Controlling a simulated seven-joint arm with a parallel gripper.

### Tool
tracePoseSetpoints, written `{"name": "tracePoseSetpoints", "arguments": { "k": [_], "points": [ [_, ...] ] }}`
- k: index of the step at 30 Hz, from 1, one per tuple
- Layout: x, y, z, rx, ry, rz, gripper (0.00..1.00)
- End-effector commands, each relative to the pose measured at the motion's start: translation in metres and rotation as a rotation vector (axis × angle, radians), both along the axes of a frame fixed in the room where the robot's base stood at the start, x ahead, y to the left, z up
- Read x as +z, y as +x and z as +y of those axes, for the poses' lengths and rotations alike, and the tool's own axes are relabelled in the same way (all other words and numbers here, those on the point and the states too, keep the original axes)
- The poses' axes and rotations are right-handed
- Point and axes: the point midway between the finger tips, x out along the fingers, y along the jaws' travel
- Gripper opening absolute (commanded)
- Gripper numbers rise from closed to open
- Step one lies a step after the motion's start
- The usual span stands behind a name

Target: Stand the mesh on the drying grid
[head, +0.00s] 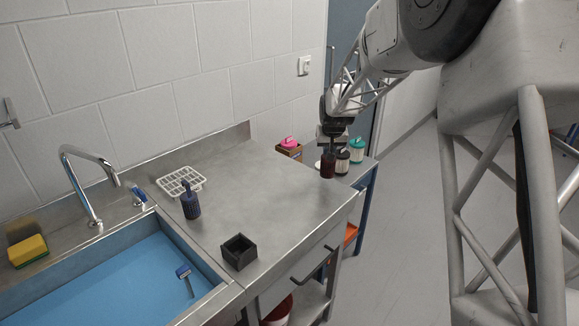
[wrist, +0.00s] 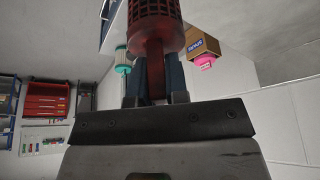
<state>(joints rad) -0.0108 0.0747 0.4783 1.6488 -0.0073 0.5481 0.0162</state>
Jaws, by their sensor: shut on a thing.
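My gripper (head: 332,138) is over the far right corner of the steel counter, shut on the stem of a dark red mesh (head: 328,166). In the wrist view the red mesh (wrist: 156,14) extends away from the fingers (wrist: 156,85), its stem between them. In the head view it hangs below the gripper; whether it touches anything there I cannot tell. The white drying grid (head: 171,181) lies flat on the counter near the wall. A dark blue mesh (head: 191,206) stands upright at the grid's near right edge, with its handle up.
A black open box (head: 239,252) sits at the counter's front, beside the blue sink (head: 110,280). A tap (head: 85,180) and sponge (head: 28,250) are at left. Jars (head: 342,161) and a pink-topped thing in a box (head: 289,148) stand beyond the counter. The counter's middle is clear.

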Motion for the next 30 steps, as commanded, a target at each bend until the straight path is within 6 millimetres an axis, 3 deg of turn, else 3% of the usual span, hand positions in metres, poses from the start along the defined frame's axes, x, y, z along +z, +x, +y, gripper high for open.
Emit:
{"name": "tracePoseSetpoints", "arguments": {
  "k": [8,14,20,30],
  "points": [
    [0.001,0.002,0.004,0.007,0.0,0.0,0.0],
    [0.005,0.01,0.027,0.042,-0.001,0.0,0.0],
    [0.014,0.023,0.073,0.113,-0.001,0.0,0.0],
    [0.033,0.044,0.181,0.276,-0.003,0.001,0.0]
  ]
}}
